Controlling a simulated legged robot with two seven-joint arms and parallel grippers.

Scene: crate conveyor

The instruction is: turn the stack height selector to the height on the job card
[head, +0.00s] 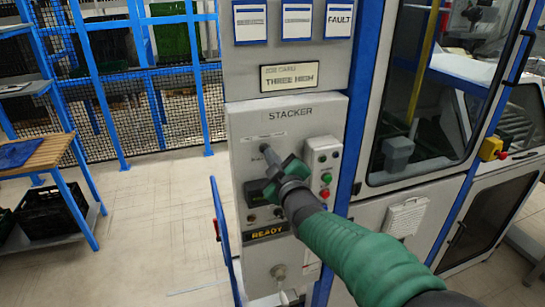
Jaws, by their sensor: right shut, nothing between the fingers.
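The job card (290,76) on the cabinet front reads "THREE HIGH". Below it is the grey panel marked STACKER (311,112). My right gripper (266,151) is in front of this panel, its green-and-dark body reaching up and left from the lower right. Its fingers are shut with nothing between them, and the tips are at the panel's upper left, just below a small pale label strip. The height selector is not clearly visible; my gripper covers part of the panel there, and I cannot tell whether the tips touch anything. My left gripper is out of view.
A button box (323,160) with green and red buttons is right of my gripper. A READY display (268,233) glows below. A FAULT card (339,18) hangs above. A blue rail (222,230) stands at the panel's left. Open floor (150,215) lies further left.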

